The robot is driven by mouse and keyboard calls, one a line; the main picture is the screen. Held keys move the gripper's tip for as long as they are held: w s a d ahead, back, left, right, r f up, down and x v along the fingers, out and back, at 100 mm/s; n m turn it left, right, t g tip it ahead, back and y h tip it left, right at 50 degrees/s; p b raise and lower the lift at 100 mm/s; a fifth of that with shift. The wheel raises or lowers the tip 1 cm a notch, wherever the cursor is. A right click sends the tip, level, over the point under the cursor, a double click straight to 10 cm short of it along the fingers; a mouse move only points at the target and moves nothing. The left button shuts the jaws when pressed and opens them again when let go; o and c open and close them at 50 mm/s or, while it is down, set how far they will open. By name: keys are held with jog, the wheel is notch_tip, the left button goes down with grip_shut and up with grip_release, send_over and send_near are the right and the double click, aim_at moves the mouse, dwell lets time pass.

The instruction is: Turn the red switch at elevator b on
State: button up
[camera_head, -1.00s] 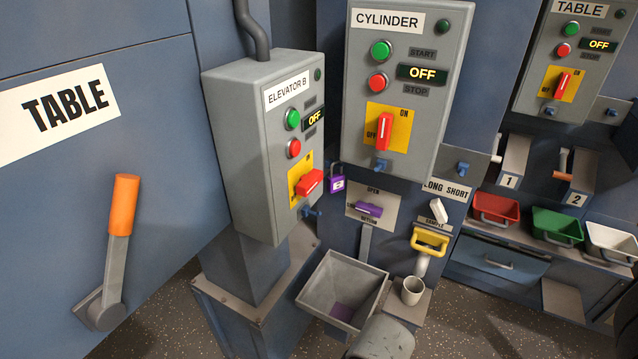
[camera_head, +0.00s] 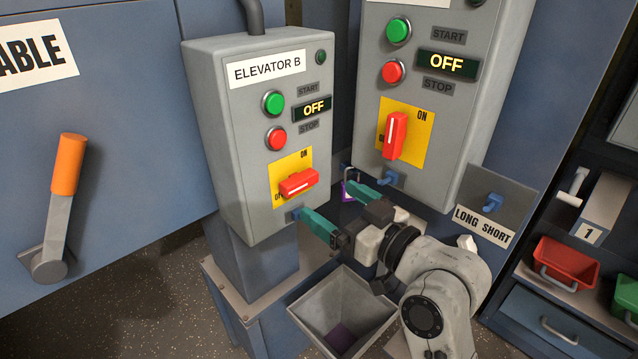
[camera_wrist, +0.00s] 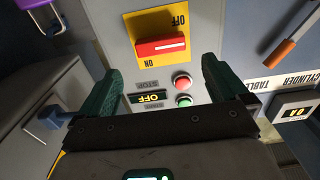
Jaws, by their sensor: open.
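My gripper (camera_head: 335,203) has green fingers, open and empty, in front of the box's lower right. In the wrist view the red switch (camera_wrist: 160,46) shows just beyond and between the open fingers (camera_wrist: 163,72). I see no contact with it; the exact gap is hard to tell.
A purple padlock (camera_head: 349,188) is partly hidden behind my gripper. A grey hopper (camera_head: 318,305) is below, and an orange-handled lever (camera_head: 65,165) is at left.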

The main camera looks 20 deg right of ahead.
aim_at(304, 184)
jog(key=p+x, duration=0.1)
jog(key=x, duration=0.7)
jog(key=shift+f, duration=0.1)
jog(key=shift+c, duration=0.5)
jog(key=c, duration=0.8)
jog(key=shift+c, duration=0.2)
